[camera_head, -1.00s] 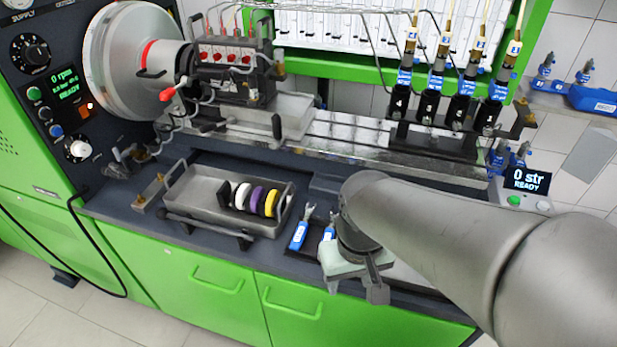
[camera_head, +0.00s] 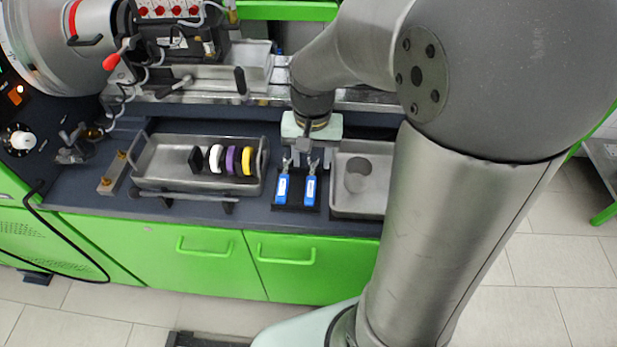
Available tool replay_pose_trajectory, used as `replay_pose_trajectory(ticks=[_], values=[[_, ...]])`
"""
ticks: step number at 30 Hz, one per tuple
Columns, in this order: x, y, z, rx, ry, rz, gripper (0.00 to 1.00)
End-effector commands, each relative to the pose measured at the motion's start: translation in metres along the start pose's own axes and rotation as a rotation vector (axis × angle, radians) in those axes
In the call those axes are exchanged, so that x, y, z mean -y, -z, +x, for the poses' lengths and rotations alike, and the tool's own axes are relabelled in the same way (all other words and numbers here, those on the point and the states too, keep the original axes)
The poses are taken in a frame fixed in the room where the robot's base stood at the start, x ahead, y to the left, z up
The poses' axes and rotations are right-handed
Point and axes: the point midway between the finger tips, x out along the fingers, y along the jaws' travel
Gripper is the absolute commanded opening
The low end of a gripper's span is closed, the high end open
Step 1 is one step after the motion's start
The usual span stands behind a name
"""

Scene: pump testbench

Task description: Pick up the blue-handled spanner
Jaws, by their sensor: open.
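Two blue-handled spanners lie side by side in a small black holder on the bench: a left spanner (camera_head: 282,189) and a right spanner (camera_head: 311,191). Their metal open ends point to the back, and each blue handle carries a white label. My gripper (camera_head: 303,150) is just behind the open ends, its pale body above the bench. It is open with nothing seen in it. The fingertips are small and partly hidden, so I cannot tell their exact height or whether they touch a spanner.
Left of the spanners is a metal tray (camera_head: 158,181) with black, white, purple and yellow rings. Right of them is a metal tray (camera_head: 355,210) with a round recess or disc. Green drawers (camera_head: 190,268) are below. My arm covers the right side of the bench.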

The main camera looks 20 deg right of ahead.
Motion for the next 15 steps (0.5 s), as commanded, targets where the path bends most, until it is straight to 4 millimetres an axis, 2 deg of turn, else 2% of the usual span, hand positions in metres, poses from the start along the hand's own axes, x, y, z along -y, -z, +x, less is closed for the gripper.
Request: replay_pose_trajectory(ticks=[3, 11, 15], values=[[0.000, -0.001, 0.021, 0.003, -0.001, 0.000, 0.47], [0.000, 0.000, 0.040, 0.002, -0.001, 0.000, 0.47], [0.001, 0.001, 0.060, 0.005, -0.003, -0.002, 0.47]])
